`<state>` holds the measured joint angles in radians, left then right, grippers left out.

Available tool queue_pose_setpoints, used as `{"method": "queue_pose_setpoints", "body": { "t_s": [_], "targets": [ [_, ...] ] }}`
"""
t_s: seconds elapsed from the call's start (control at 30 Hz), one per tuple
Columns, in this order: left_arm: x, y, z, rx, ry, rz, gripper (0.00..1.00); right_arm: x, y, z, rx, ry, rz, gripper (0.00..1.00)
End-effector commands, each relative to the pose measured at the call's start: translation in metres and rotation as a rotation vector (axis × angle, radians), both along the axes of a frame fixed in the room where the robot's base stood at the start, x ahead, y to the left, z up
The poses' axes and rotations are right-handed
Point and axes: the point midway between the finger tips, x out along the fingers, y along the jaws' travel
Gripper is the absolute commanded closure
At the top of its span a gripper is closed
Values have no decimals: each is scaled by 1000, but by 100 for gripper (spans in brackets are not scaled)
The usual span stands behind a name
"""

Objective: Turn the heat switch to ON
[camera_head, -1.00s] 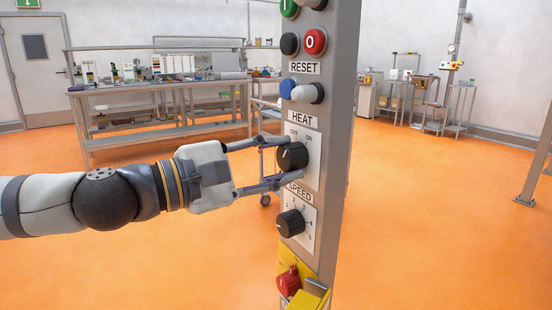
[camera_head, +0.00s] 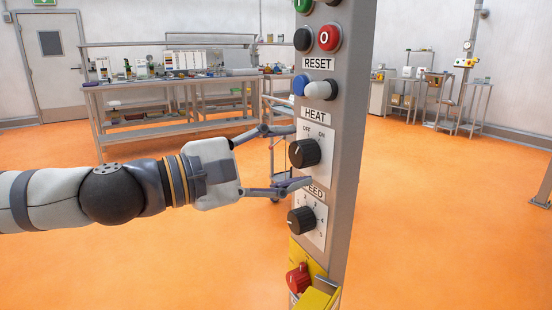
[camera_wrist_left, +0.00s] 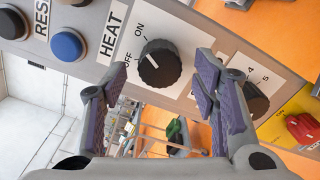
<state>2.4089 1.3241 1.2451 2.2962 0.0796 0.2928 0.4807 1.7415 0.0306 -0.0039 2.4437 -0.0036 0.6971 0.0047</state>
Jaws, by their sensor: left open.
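The heat switch is a round black knob (camera_head: 304,153) on a white plate below the HEAT label, on a grey upright panel. Its white mark points to the upper left, toward OFF, with ON at the upper right. In the left wrist view the knob (camera_wrist_left: 160,66) lies just beyond and between the fingertips. My left gripper (camera_head: 301,156) is open, one finger above the knob and one below, with gaps on both sides. The lower finger covers part of the SPEED label. The left gripper (camera_wrist_left: 162,78) holds nothing. My right gripper is not in view.
A black SPEED knob (camera_head: 301,221) sits close below. Blue (camera_head: 300,84) and white (camera_head: 321,90) buttons sit above, with black and red ones higher. A red switch (camera_head: 298,278) on yellow is at the bottom. A workbench (camera_head: 150,88) stands behind; the floor is open.

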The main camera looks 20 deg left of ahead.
Motion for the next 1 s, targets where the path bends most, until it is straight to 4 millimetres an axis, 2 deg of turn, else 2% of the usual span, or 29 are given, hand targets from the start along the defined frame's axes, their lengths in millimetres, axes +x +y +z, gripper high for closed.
{"method": "queue_pose_setpoints", "body": {
  "t_s": [0.17, 0.33, 0.53, 1.0],
  "targets": [
    [-33, 27, 3, -9, -5, 5, 46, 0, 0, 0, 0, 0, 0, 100],
    [-45, 37, 0, -3, 1, 5, 46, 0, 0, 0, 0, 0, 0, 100],
    [-52, 40, 0, -4, 0, 1, 46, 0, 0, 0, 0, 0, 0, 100],
    [-52, 40, 0, -2, 1, 0, 46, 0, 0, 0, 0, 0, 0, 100]
  ]
}}
